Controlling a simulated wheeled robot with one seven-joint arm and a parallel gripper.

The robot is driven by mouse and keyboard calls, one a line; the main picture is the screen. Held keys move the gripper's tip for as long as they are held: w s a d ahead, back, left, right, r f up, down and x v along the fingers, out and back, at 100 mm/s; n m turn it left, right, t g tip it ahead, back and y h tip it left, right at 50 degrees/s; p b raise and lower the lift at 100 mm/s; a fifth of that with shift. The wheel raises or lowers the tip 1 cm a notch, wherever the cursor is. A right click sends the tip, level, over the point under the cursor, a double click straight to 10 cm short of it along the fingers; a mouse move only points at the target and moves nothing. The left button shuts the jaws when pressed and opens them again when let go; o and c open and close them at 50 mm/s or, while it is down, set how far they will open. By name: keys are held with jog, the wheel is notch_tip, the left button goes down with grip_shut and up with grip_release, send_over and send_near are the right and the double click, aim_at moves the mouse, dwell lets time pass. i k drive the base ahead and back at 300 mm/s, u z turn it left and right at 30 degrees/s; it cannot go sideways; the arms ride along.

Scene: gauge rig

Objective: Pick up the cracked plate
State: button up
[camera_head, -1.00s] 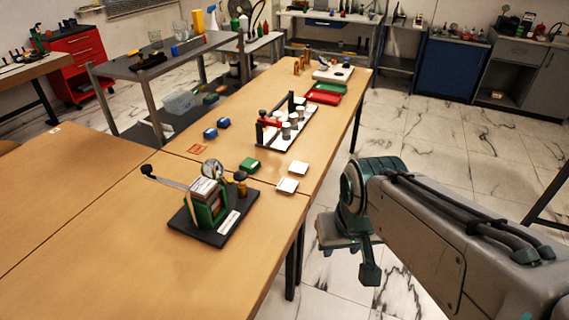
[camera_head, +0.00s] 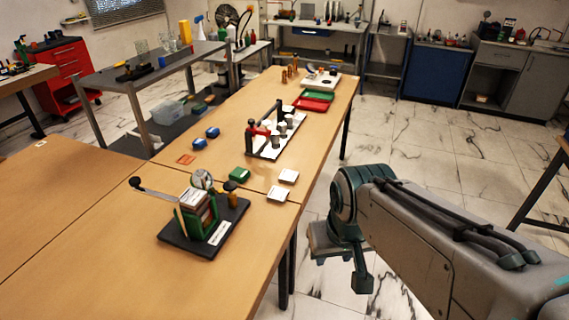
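Two small white square plates lie flat on the wooden table near its right edge. The farther white plate (camera_head: 288,176) and the nearer white plate (camera_head: 279,193) are close together but apart. No crack can be made out on either at this size. My gripper (camera_head: 343,270) hangs over the floor to the right of the table, to the right of the plates and touching nothing on the table. Its fingers are partly hidden, and I cannot tell how far apart they are.
A gauge rig on a black base (camera_head: 205,230) stands left of the plates. Red (camera_head: 310,105) and green trays lie farther back.

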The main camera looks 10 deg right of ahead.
aim_at(192, 197)
jog(key=z, duration=1.25)
jog(key=i, duration=1.1)
jog(key=u, duration=2.4)
jog(key=i, duration=0.5)
